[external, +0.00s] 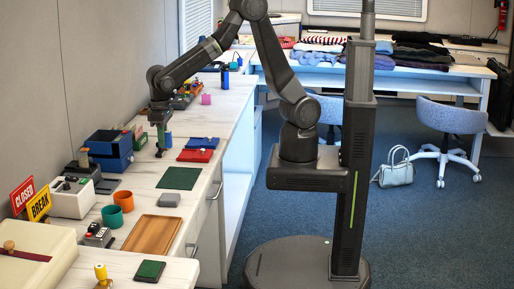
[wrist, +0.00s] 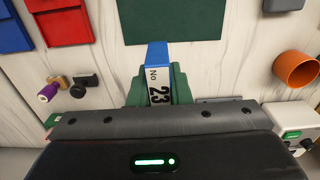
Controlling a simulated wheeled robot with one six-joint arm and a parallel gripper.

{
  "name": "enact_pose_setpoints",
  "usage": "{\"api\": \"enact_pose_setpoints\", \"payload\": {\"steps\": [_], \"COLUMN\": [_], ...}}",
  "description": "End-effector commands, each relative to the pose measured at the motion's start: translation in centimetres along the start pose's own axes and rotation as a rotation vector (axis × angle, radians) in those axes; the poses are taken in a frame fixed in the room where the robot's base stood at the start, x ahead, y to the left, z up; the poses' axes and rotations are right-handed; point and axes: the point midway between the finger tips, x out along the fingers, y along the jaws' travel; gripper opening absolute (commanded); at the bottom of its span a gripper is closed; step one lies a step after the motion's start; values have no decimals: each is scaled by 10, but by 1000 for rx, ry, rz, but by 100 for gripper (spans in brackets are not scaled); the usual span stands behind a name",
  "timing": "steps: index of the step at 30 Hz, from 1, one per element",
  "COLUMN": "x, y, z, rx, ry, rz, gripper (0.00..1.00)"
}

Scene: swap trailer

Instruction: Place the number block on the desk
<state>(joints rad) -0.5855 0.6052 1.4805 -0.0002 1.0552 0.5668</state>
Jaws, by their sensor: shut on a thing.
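The number block (wrist: 158,88) shows in the wrist view with a blue end and a white face reading "No 23". My gripper (wrist: 158,84) is shut on it, with green finger parts on both sides of it. In the external view my gripper (external: 160,146) points down over the pale wood-topped desk (external: 150,191), beyond the dark green mat (external: 179,178). The block is too small there to make out surely. I cannot tell whether its underside touches the desk.
Red and blue folders (external: 198,149) lie right of my gripper. A blue box (external: 110,152) stands left. Orange and green cups (external: 118,207), a wooden tray (external: 152,235) and a grey block (external: 169,199) are nearer the camera. Bare desk shows around my gripper.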

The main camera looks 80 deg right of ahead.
Motion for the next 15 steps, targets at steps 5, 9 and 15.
{"api": "enact_pose_setpoints", "payload": {"steps": [5, 9, 15], "x": [0, 0, 2], "y": [-66, -99, -121], "z": [35, 58, 75], "rx": [0, 8, 16], "ry": [0, 0, -1], "rz": [0, 0, 1], "gripper": [0, 0, 0]}}
